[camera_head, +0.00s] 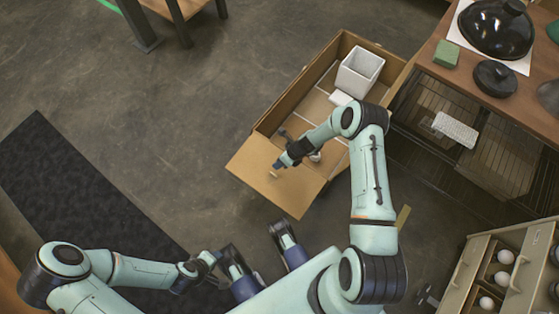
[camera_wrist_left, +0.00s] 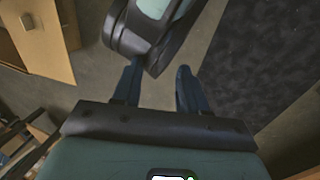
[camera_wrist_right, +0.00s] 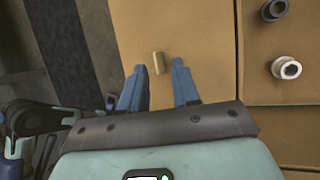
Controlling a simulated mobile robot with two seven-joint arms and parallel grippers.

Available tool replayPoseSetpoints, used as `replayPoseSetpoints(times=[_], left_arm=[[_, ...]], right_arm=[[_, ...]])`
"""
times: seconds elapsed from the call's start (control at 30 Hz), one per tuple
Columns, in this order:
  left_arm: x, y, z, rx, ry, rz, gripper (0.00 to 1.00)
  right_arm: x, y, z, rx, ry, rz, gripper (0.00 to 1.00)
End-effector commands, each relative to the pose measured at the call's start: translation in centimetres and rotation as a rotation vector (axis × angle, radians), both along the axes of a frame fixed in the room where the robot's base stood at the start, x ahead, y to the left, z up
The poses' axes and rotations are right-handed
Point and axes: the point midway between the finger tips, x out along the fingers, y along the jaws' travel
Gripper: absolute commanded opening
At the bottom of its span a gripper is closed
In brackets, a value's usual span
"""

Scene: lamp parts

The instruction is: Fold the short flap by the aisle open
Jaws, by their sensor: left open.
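A cardboard box (camera_head: 292,97) stands open on the floor. Its short flap (camera_head: 262,184) at the near end lies folded outward, away from the box opening. The flap fills the middle of the right wrist view (camera_wrist_right: 200,30), with a small tan block-like piece (camera_wrist_right: 159,62) on it. My right gripper (camera_head: 278,166) is over this flap, its blue fingers (camera_wrist_right: 157,84) apart with nothing between them. Whether they touch the flap is unclear. My left gripper (camera_head: 214,256) is low near my base, away from the box. Its fingers (camera_wrist_left: 157,85) are apart and empty.
The box holds a white bin (camera_head: 360,72), and a pale ring (camera_wrist_right: 286,68) and a dark ring (camera_wrist_right: 274,10). A wooden table (camera_head: 445,85) with dark lids stands at right. A drawer cabinet (camera_head: 465,270) is at lower right. Floor left of the box is clear, with a dark mat (camera_head: 75,190).

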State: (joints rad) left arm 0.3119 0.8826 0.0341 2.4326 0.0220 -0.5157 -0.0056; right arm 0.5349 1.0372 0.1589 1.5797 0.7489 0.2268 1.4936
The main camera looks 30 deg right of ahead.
Motion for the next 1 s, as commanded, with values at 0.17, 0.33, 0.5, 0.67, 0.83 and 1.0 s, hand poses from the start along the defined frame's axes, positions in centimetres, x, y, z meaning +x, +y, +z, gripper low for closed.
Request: replayPoseSetpoints(times=[0.17, 0.33, 0.5, 0.67, 0.83, 1.0], left_arm=[[-1.5, -0.8, 1.5, -0.02, 0.039, -0.018, 0.43], [-3.0, -1.4, 2.7, -0.038, 0.078, -0.034, 0.43], [-4.1, -1.9, 3.4, -0.052, 0.11, -0.046, 0.43], [-4.5, -2.1, 3.7, -0.057, 0.122, -0.051, 0.43], [-4.6, -2.1, 3.8, -0.059, 0.124, -0.051, 0.43], [-4.6, -2.1, 3.7, -0.059, 0.124, -0.051, 0.43]], right_arm=[[-0.8, -1.6, 3.7, -0.004, -0.003, -0.002, 0.31], [-1.8, -3.3, 7.1, -0.006, -0.003, -0.004, 0.31], [-2.5, -4.4, 9.5, -0.006, -0.003, -0.002, 0.31], [-2.9, -4.9, 10.6, -0.005, -0.003, -0.002, 0.31], [-3.0, -5.0, 10.8, -0.004, -0.002, -0.002, 0.31], [-3.0, -5.0, 10.7, -0.004, -0.002, -0.002, 0.31]])
